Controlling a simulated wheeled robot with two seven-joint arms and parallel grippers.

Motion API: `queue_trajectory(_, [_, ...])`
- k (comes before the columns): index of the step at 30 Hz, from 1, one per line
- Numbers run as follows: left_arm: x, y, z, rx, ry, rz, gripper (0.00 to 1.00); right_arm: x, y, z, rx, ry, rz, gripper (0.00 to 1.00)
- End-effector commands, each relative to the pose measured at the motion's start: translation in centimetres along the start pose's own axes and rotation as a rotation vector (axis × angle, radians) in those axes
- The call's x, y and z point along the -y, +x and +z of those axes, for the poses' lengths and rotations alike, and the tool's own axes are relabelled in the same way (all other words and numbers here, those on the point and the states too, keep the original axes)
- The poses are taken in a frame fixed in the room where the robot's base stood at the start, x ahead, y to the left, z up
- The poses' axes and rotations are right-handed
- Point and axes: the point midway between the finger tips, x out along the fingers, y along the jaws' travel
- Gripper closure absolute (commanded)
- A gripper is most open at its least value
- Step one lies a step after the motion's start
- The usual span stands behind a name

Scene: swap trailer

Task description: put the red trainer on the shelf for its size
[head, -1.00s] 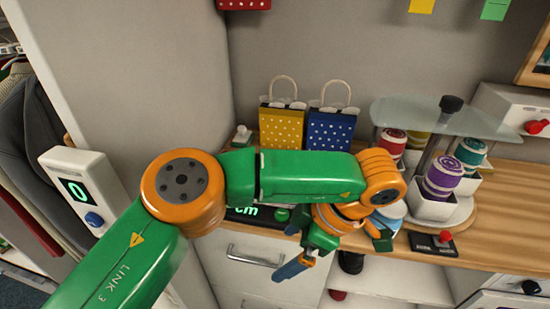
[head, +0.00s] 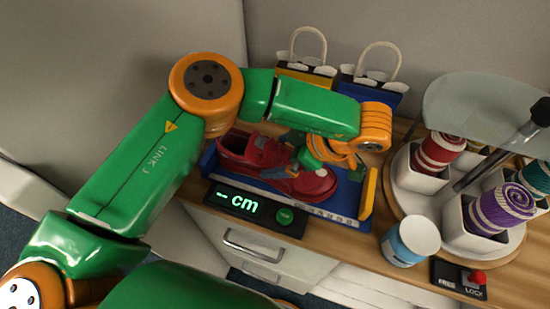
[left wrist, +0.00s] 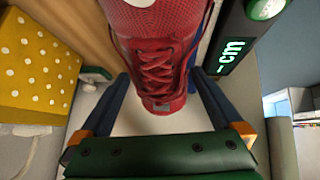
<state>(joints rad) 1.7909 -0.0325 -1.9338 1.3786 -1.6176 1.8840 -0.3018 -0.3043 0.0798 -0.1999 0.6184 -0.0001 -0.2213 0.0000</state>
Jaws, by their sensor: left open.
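The red trainer (head: 312,187) lies on a blue measuring board (head: 335,217) with a ruler scale and a yellow end piece (head: 369,193). The board's display (head: 238,202) reads dashes and "cm". My left gripper (head: 291,152) is open at the trainer, and the arm hides part of the shoe. In the left wrist view the trainer (left wrist: 158,50) shows its laces between the two open blue fingers (left wrist: 160,76); I cannot tell whether they touch it. My right gripper is not in view. No size shelf can be made out.
Yellow (head: 304,75) and blue (head: 372,91) gift bags stand behind the board. A round stand (head: 412,202) with rolled towels in white cups fills the right, a blue-white tin (head: 410,241) before it. A lock switch (head: 459,279) sits at the front edge. Drawers (head: 258,249) are below.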

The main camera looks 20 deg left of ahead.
Motion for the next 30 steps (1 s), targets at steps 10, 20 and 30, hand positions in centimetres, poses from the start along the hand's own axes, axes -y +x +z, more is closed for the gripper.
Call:
queue_trajectory(10, [0.0,0.2,0.1,0.001,0.0,0.0,0.35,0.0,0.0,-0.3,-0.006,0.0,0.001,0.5])
queue_trajectory(20, [0.0,0.2,0.0,0.0,-0.001,0.001,1.0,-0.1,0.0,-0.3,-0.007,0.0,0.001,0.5])
queue_trajectory(30, [-0.5,-2.5,-2.3,0.0,-0.002,0.001,1.0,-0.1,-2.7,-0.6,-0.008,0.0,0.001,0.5])
